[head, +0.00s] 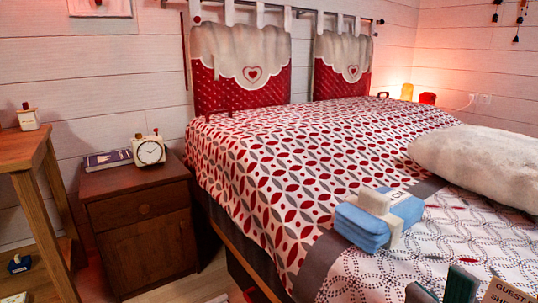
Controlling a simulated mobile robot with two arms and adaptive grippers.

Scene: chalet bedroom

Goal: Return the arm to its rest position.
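My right gripper (441,288) shows only at the bottom edge, right of the middle. Two dark upright finger ends stand apart there with a gap between them, and nothing shows held in the gap. The rest of that gripper and its arm are cut off by the frame. It shows in front of the patterned bed (285,165), low in the picture. I cannot tell how far it is above the cover. My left gripper and arm are not in view.
Folded blue cloths with a pale band (365,228) lie on the bed. A white fluffy pillow (480,160) lies to their right. A lettered brown sign (510,292) is at the bottom right. A nightstand (145,240) holds a clock (149,151). A wooden table (25,155) stands left.

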